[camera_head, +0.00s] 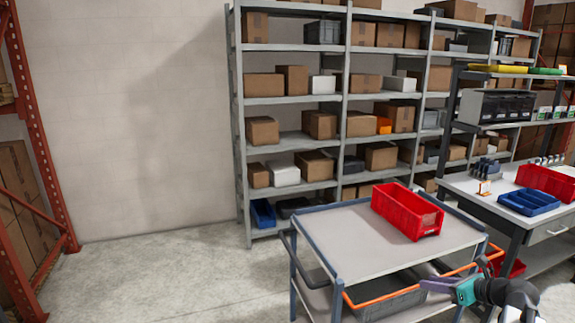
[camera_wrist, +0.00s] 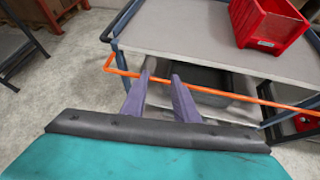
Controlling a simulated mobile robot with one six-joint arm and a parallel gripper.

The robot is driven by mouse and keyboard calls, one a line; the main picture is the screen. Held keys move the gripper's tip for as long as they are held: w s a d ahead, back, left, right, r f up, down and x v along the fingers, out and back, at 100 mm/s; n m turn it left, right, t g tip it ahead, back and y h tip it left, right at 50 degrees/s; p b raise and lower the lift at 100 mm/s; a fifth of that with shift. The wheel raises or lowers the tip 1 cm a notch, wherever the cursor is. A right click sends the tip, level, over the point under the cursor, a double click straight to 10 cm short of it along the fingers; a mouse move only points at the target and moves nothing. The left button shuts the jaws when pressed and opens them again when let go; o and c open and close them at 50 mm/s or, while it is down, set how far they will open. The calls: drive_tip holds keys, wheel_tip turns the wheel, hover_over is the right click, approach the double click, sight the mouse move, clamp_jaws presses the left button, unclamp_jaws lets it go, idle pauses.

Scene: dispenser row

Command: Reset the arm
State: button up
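My gripper (camera_head: 437,286) is at the lower right of the head view, in front of the cart's right part. In the wrist view its two purple fingers (camera_wrist: 160,92) stand apart with nothing between them. The fingertips are near the cart's orange handle bar (camera_wrist: 215,90) in that picture; I cannot tell whether they touch it. The grey cart (camera_head: 345,245) carries a red bin (camera_head: 405,212) on its top shelf. The red bin also shows at the top right of the wrist view (camera_wrist: 270,25).
A grey tote (camera_head: 385,300) sits on the cart's lower shelf. A workbench (camera_head: 470,190) stands to the right with a blue tray (camera_head: 528,202) and another red bin (camera_head: 548,181). Shelving with cardboard boxes (camera_head: 265,85) stands behind. The floor (camera_head: 165,270) left of the cart is clear.

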drive_tip(key=s+a+f+n+g+y+b, duration=0.1)
drive_tip(key=s+a+f+n+g, duration=0.3)
drive_tip(key=a+f, duration=1.2)
drive_tip(key=s+a+f+n+g+y+b, duration=0.15)
drive_tip(key=s+a+f+g, duration=0.45)
drive_tip(key=a+f, duration=0.9)
drive_tip(key=s+a+f+n+g+h+b, duration=0.1)
drive_tip(key=s+a+f+n+g+h, duration=0.25)
drive_tip(key=s+f+n, duration=1.05)
drive_tip(key=s+d+f+n+g+h, duration=0.1)
drive_tip(key=s+d+f+n+h, duration=0.1)
drive_tip(key=s+n, duration=0.4)
drive_tip(key=s+d+f+n+g+h, duration=0.1)
drive_tip(key=s+d+f+n+h, duration=0.2)
drive_tip(key=s+d+n, duration=0.2)
drive_tip(key=shift+s+f+n+g+b, duration=0.3)
drive_tip(key=shift+s+f+n+g, duration=0.05)
drive_tip(key=shift+s, duration=1.25)
drive_tip(key=shift+o, duration=0.2)
drive_tip(key=shift+d, duration=0.1)
